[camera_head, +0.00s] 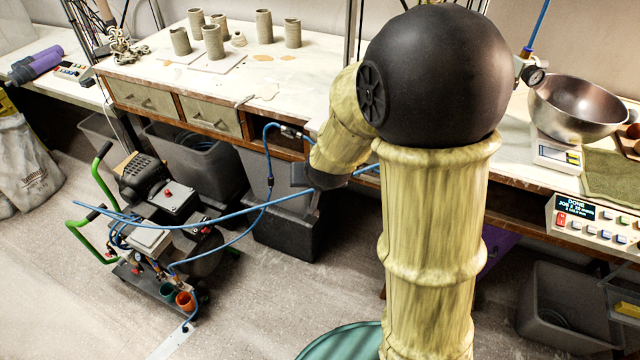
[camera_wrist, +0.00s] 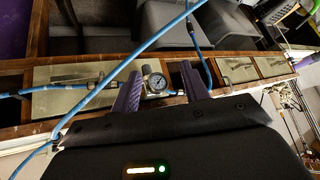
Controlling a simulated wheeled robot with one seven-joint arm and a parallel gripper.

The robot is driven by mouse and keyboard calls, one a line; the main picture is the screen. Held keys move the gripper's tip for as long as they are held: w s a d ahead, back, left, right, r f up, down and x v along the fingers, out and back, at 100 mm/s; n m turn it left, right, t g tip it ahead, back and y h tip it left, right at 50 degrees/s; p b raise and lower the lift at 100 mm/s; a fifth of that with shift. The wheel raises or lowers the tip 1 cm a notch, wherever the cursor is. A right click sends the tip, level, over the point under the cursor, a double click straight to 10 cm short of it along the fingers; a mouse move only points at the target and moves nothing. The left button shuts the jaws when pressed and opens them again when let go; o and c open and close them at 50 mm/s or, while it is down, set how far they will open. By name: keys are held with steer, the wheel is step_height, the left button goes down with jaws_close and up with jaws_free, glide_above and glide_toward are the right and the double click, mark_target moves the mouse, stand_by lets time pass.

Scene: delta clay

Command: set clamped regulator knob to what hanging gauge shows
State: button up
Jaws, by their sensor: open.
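In the wrist view my gripper (camera_wrist: 160,70) is open, its two purple fingers apart. A small regulator with a round white dial (camera_wrist: 157,82) shows between the fingers at the bench's front edge, with blue hose on both sides. I cannot see the fingers touching it. Its knob and the dial reading are too small to make out. In the head view, a fitting with blue hose (camera_head: 288,131) sits at the bench edge; my arm hides much of this area. A small dark gauge (camera_head: 534,76) hangs below a blue hose at the right; its reading is not legible.
A wheeled compressor cart (camera_head: 165,215) with green handles stands on the floor at left, its blue hose looping towards the bench. Clay pots (camera_head: 213,41) stand on the bench. A metal bowl (camera_head: 578,105) and a small scale (camera_head: 557,155) are at right. Grey bins stand below.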

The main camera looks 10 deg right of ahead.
steer(key=w+a+f+m+t+h+b, duration=0.35)
steer(key=w+f+t+h+b, duration=0.3)
steer(key=w+f+b, duration=0.65)
steer(key=s+a+f+m+g+h+b, duration=0.2)
steer(key=s+a+f+m+h+b, duration=0.1)
steer(key=h, duration=1)
steer(key=s+a+f+m, duration=0.1)
steer(key=s+a+m, duration=0.1)
steer(key=s+m, duration=0.1)
steer(key=shift+s+a, duration=0.3)
steer(key=shift+s, duration=0.25)
steer(key=shift+w+r+m+g, duration=0.1)
steer(key=shift+m+g, duration=0.15)
steer(key=b+x, duration=0.3)
steer(key=x, duration=1.4)
steer(key=shift+w+d, duration=0.1)
